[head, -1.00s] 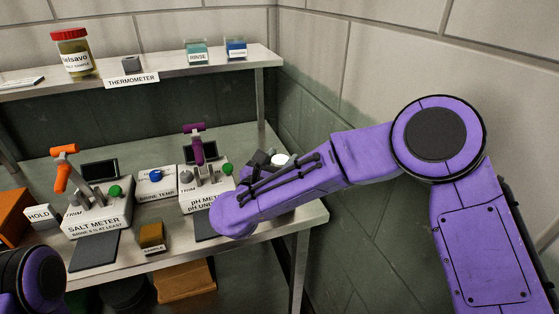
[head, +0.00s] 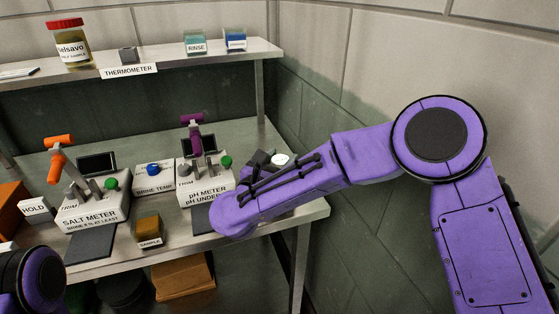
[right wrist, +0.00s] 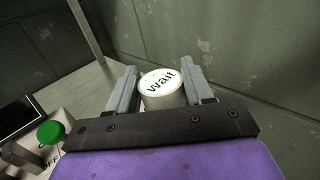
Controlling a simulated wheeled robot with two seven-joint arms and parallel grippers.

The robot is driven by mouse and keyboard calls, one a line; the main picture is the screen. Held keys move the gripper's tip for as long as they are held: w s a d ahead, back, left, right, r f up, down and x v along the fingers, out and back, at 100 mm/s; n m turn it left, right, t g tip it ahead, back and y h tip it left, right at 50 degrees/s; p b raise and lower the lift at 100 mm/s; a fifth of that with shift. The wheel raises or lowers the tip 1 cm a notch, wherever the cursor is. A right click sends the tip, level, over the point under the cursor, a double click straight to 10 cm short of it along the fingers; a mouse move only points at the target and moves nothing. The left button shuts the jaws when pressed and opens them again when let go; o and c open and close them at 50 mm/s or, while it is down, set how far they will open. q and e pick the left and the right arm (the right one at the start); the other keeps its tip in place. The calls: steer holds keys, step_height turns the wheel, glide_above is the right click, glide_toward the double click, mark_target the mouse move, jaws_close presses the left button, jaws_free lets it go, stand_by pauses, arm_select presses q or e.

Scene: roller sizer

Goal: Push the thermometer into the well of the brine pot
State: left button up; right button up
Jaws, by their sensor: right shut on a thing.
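My right gripper (right wrist: 162,92) is shut on a white round piece (right wrist: 162,88) with "wait" on its top. Its pale top also shows just beyond my right forearm in the head view (head: 281,159). The THERMOMETER label (head: 129,71) is on the upper shelf's front edge, with a small dark grey block (head: 128,55) above it. A white BRINE TEMP box (head: 154,182) with a blue knob stands on the bench between two meters. I cannot make out a thermometer or a brine pot with a well. My left gripper is out of view.
The salt meter (head: 92,212) with an orange lever and the pH meter (head: 205,187) with a purple lever stand on the bench (head: 250,140). A brown SAMPLE block (head: 149,229) is at its front. A tiled wall closes the right side.

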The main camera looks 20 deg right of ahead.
steer(key=o, duration=1.1)
steer(key=b+v, duration=0.2)
steer(key=v, duration=0.8)
steer(key=shift+s+a, duration=0.2)
steer(key=shift+s, duration=0.05)
